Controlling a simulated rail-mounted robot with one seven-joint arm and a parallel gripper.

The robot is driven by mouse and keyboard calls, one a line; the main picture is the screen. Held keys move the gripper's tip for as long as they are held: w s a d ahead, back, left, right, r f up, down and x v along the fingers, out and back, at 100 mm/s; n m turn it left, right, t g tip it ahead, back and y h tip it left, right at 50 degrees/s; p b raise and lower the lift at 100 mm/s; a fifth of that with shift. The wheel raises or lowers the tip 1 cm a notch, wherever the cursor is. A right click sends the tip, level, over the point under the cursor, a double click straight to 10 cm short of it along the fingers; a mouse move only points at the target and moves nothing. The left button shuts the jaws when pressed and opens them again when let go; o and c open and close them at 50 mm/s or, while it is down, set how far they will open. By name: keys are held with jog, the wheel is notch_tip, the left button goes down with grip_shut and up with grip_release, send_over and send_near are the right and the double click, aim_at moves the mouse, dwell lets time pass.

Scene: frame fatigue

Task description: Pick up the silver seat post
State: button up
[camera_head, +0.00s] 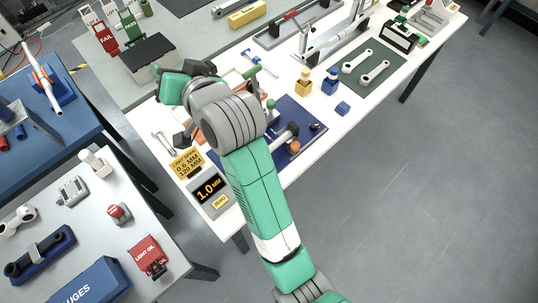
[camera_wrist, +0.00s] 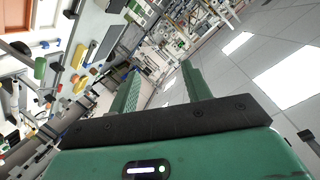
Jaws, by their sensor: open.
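I cannot pick out the silver seat post with certainty. A short grey and dark post-like part (camera_head: 284,136) lies on the blue mat (camera_head: 313,146) on the white bench, just right of my arm. My gripper shows in the wrist view (camera_wrist: 160,80), with its two green ribbed fingers apart and nothing between them. In the head view, my wrist is raised over the left part of the white bench, and the fingertips cannot be made out. The wrist view is tilted and takes in benches on the left and ceiling lights on the right.
A silver wrench (camera_head: 163,144) and a 1.0 MM display (camera_head: 209,190) are near the white bench's left end. A green mat (camera_head: 366,68) holds two links. The floor at right is clear.

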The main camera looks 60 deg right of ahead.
jog(key=s+d+f+m+g+b, duration=0.1)
jog(key=s+d+f+m+g, duration=0.1)
jog(key=d+f, duration=0.35)
jog(key=s+d+f+m+g+y+b, duration=0.1)
jog(key=s+d+f, duration=0.15)
jog(key=f, duration=0.65)
jog(key=s+d+f+m+g+b, duration=0.2)
jog(key=d+f, duration=0.1)
jog(key=f, duration=0.4)
jog(key=m+g+y+b, duration=0.2)
jog(key=m+y, duration=0.1)
jog(key=m, duration=0.2)
send_near(274, 147)
jog(key=w+f, duration=0.2)
jog(key=shift+d+b+x, duration=0.25)
jog(key=shift+b+x, duration=0.2)
jog(key=shift+x, duration=0.8)
jog(key=x, duration=0.2)
jog(key=b+x, duration=0.1)
jog(key=x, duration=0.2)
jog(key=shift+s+f, duration=0.2)
grip_shut()
